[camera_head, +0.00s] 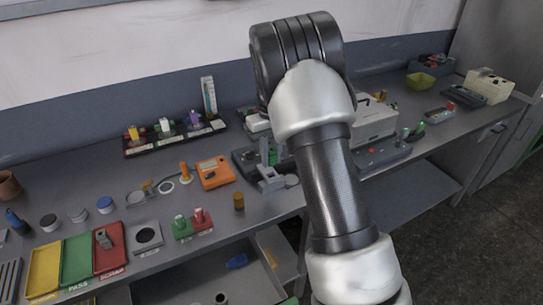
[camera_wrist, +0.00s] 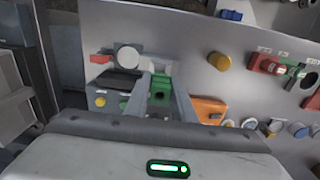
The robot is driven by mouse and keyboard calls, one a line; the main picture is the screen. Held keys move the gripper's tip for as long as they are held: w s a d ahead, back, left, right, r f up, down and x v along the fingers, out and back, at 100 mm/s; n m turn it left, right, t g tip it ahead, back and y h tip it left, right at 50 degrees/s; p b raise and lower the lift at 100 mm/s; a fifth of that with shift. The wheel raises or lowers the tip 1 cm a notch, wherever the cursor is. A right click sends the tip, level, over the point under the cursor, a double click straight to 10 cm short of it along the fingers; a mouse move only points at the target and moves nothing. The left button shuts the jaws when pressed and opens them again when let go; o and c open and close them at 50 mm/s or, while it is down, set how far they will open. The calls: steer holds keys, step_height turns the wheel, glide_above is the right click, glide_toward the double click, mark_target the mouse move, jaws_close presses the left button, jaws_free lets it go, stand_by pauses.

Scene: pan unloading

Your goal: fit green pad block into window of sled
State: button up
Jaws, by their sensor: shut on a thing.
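My gripper (camera_wrist: 160,82) shows in the wrist view, its two grey fingers on either side of the green pad block (camera_wrist: 160,92). It is shut on the block. In the head view my arm hides most of the gripper. Green shows just left of the arm there, above a grey fixture (camera_head: 270,179) with a pale round disc beside it. The round disc (camera_wrist: 127,58) shows left of the fingers in the wrist view. I cannot clearly make out the sled or its window, and cannot tell whether the block touches it.
An orange device (camera_head: 214,172) and a brown cylinder (camera_head: 239,201) stand left of the fixture. Red and green parts (camera_head: 193,223) sit nearer the front edge. Yellow, green and red trays (camera_head: 78,259) lie at the left.

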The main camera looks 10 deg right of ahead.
mark_target(271, 166)
steer(key=shift+f+b, duration=0.95)
steer(key=shift+f, duration=0.85)
steer(key=shift+f+b, duration=0.3)
steer(key=shift+f, duration=0.2)
steer(key=shift+r, duration=0.2)
steer(key=shift+r+p, duration=0.3)
steer(key=shift+p, duration=0.05)
steer(key=shift+f, duration=0.3)
stand_by(1.6)
steer(key=shift+r, duration=0.35)
steer(key=shift+f, duration=0.4)
stand_by(1.4)
steer(key=shift+r, duration=0.4)
